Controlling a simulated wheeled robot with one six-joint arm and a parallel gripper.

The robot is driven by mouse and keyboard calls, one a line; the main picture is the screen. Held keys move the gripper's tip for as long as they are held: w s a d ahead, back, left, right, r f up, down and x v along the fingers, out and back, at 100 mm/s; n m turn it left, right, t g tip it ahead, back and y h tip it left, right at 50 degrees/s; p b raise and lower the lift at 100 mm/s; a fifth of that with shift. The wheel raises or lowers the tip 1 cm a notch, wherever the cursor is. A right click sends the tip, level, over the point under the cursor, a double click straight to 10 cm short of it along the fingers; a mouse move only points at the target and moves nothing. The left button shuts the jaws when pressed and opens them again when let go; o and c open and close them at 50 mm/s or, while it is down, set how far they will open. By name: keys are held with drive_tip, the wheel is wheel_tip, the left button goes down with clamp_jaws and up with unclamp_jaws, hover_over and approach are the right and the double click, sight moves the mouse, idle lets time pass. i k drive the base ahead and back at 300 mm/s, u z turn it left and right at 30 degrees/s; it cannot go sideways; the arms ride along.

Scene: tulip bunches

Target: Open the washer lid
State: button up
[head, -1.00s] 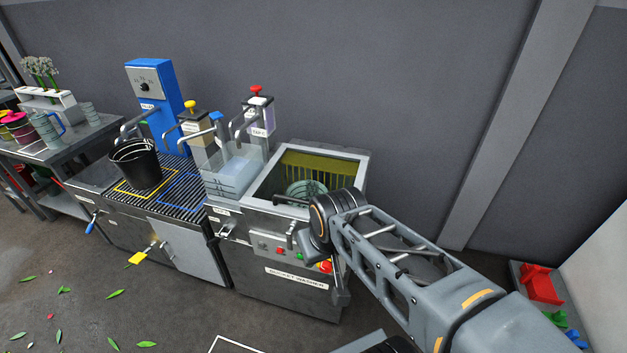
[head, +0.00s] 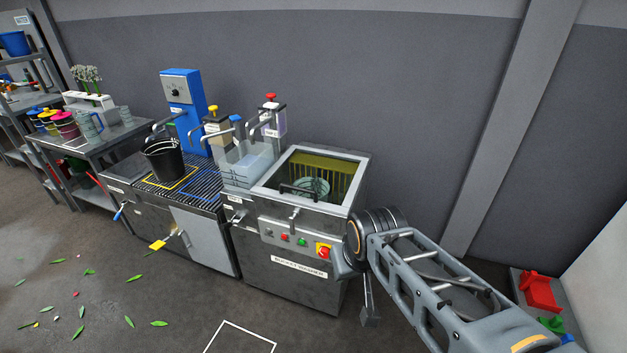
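The washer (head: 292,273) is a grey steel cabinet at the middle of the head view, with a name label and buttons on its front. Its lid (head: 361,168) looks like a light frame with a see-through pane, lying flat on top. A dark bar handle (head: 298,188) is near its front edge. A yellowish inside and a round greenish thing show through. My gripper (head: 368,316) points down at the right of the washer's front, apart from the lid. My wrist hides most of it, so its opening cannot be told.
A red emergency button (head: 323,253) and a lever (head: 294,214) are on the washer's front. Left of it are a pump station and a slatted counter with a black bucket (head: 164,161). The floor in front is mostly clear, with scattered leaves.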

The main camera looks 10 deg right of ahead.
sight(257, 189)
drive_tip(key=i, duration=1.05)
drive_tip(key=u, duration=0.45)
